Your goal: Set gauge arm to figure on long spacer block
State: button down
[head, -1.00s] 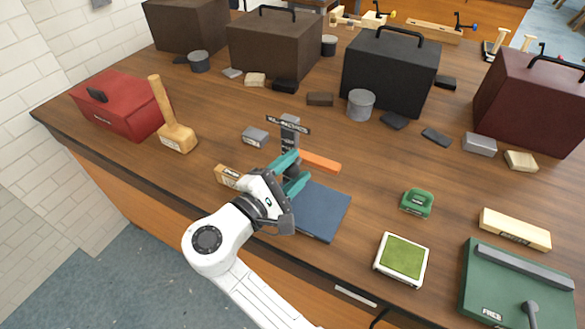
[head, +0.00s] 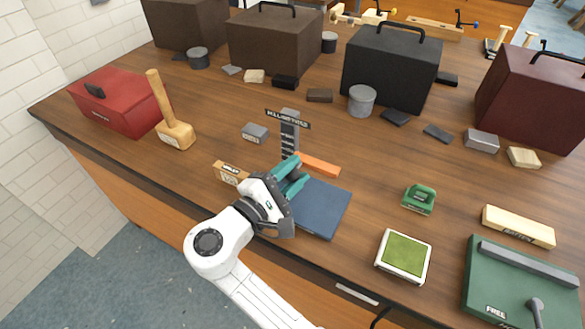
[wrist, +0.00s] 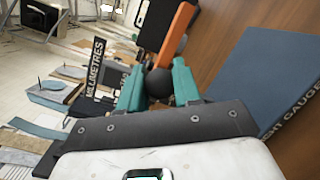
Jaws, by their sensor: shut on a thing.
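The height gauge stands on the bench as an upright dark scale post (head: 289,138) with a "MILLIMETRES" sign (head: 287,118), also in the wrist view (wrist: 94,75). Its orange gauge arm (head: 318,164) sticks out to the right, low on the post; it also shows in the wrist view (wrist: 175,32). My gripper (head: 291,172) is shut on the gauge's dark round knob (wrist: 159,82), between the teal fingers. The scale figures are too small to read. A small wooden block (head: 229,172) with a label lies left of my gripper; I cannot tell which block is the long spacer.
A blue book-like plate (head: 322,208) lies right of my gripper. A green stapler-like thing (head: 418,199) and a green pad (head: 404,256) lie farther right. A mallet (head: 174,130) and a grey block (head: 255,132) are left. Cases (head: 391,70) stand behind.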

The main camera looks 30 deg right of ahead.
jog(key=shift+f, duration=0.95)
jog(key=shift+r, duration=0.1)
jog(key=c, duration=0.8)
grip_release()
jog(key=shift+a, duration=0.1)
jog(key=b+v, duration=0.2)
jog(key=v, duration=0.8)
jog(key=shift+s+a, duration=0.2)
jog(key=shift+a, duration=0.1)
